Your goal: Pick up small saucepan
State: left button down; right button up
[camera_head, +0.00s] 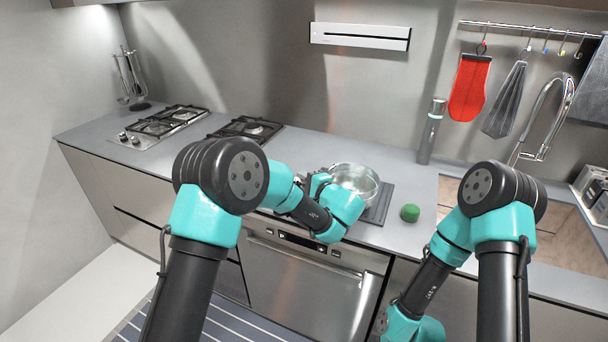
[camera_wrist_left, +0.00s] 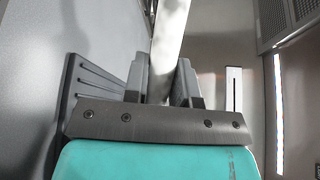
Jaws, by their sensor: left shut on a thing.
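The small saucepan (camera_head: 366,174) is a shiny round metal pan in the head view, at or just over a dark ribbed mat (camera_head: 377,210) on the counter. My left gripper (camera_head: 318,181) is at the pan's left side, with its fingers partly hidden by my own wrist. In the left wrist view, its fingers (camera_wrist_left: 162,82) are closed on a pale upright strip, which appears to be part of the saucepan (camera_wrist_left: 170,35). Whether the pan touches the mat is unclear. My right arm reaches down at the lower right of the head view, with its gripper out of view.
A green round item (camera_head: 410,213) sits right of the mat. A grey cylinder (camera_head: 431,131) stands behind it. Gas hobs (camera_head: 165,125) are at the left. The tap (camera_head: 543,115) is at the right. A red mitt (camera_head: 468,88) hangs from the rail.

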pick_arm(q)
jog(key=s+r, duration=0.1)
jog(key=s, duration=0.7)
jog(key=shift+s, duration=0.4)
